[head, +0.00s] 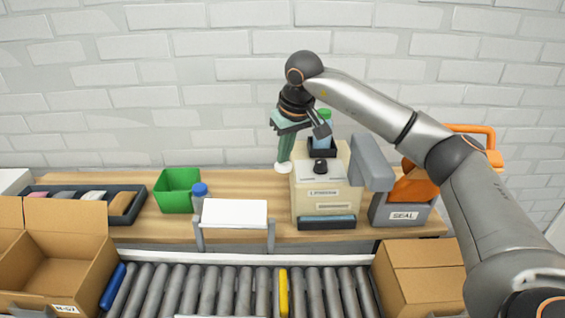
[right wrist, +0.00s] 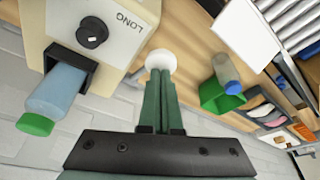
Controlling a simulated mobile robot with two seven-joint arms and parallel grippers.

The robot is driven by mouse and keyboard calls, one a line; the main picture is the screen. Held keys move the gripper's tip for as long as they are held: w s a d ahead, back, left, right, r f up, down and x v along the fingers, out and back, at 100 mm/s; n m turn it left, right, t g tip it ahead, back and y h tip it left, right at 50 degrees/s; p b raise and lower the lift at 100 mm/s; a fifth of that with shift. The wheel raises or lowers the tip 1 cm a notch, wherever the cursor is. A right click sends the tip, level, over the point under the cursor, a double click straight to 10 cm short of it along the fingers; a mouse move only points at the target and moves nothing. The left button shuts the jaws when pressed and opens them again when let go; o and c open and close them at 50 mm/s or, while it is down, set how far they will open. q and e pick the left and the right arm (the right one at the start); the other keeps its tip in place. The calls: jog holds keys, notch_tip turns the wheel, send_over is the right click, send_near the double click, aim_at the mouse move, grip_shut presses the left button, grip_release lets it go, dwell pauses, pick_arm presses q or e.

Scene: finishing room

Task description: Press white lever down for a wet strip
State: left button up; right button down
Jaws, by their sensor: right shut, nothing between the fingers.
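The beige tape machine (head: 309,198) stands on the wooden bench, with a black knob (head: 320,167) on top. In the right wrist view the machine (right wrist: 105,20) shows its knob (right wrist: 91,32) beside the word LONG. A white round lever end (head: 283,167) sits at the machine's left side; it also shows in the right wrist view (right wrist: 160,60). My right gripper (head: 284,158) is shut and empty, its green fingers pointing down at the white end. In the right wrist view the fingertips (right wrist: 157,78) overlap its lower edge; I cannot tell if they touch. The lever's stem is hidden.
A bottle with a green cap (right wrist: 52,100) sits in the machine's black holder. A green bin (head: 176,191), a blue-capped bottle (head: 199,192) and a white-topped stand (head: 234,213) are to the left. An orange-and-grey SEAL device (head: 404,207) is right. A roller conveyor (head: 228,290) runs in front.

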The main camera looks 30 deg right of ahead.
aim_at(285, 167)
jog(key=shift+f, duration=0.45)
jog(key=shift+s+f, duration=0.1)
jog(key=shift+f, duration=0.3)
jog(key=shift+s+a+f+b, duration=0.2)
jog(key=shift+f+b, duration=0.15)
jog(key=shift+f, duration=0.15)
dwell(0.5)
jog(key=shift+s+a+f, duration=0.1)
jog(key=shift+s+f, duration=0.1)
jog(key=shift+f, duration=0.3)
